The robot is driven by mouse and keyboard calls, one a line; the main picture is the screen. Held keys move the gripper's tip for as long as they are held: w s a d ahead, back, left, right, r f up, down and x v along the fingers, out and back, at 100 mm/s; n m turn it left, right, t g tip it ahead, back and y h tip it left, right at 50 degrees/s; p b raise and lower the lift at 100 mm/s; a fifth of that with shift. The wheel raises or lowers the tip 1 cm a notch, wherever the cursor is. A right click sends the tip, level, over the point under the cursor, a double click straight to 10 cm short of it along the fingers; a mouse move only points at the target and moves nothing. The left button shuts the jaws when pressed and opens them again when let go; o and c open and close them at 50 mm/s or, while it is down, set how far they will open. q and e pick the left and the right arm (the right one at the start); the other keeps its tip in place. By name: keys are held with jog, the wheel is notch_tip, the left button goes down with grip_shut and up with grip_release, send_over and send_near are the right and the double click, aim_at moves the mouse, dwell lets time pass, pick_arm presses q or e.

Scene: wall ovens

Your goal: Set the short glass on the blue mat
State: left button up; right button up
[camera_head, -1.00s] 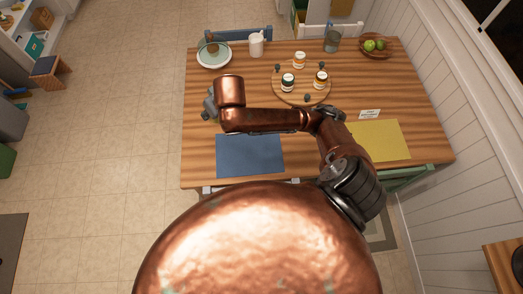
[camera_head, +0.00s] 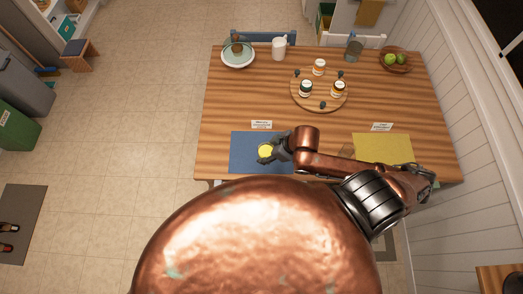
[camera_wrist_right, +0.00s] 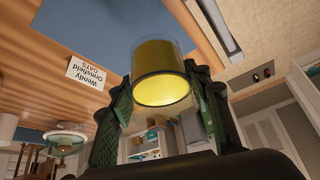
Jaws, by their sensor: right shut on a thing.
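My left gripper is not in view.
Name cards stand behind the blue mat (camera_head: 261,124) and the yellow mat (camera_head: 382,163). A round board (camera_head: 320,102) with several jars is at mid-table. A plate (camera_head: 238,62), a white mug (camera_head: 279,48), a taller glass (camera_head: 354,48) and an apple bowl (camera_head: 396,66) are at the back.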

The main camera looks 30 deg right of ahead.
jog(key=shift+s+f, duration=0.15)
jog(key=shift+s, duration=0.25)
jog(key=w+d+f, duration=0.1)
jog(key=w+f, duration=0.3)
jog(key=w, duration=0.5)
send_near(250, 143)
jog(key=shift+w+a+r, duration=0.2)
jog(key=shift+a, duration=0.2)
jog(key=shift+w+a+r, duration=0.25)
jog(key=shift+a, duration=0.15)
jog(key=shift+w+f, duration=0.25)
jog(key=shift+f, duration=0.05)
jog(key=shift+w+f, duration=0.15)
jog(key=shift+f, duration=1.6)
jog(key=o, duration=1.4)
jog(key=shift+f, duration=0.1)
jog(key=shift+d, duration=0.1)
jog(key=p+v, duration=0.1)
jog(key=v, duration=1.1)
jog(key=shift+w, duration=0.1)
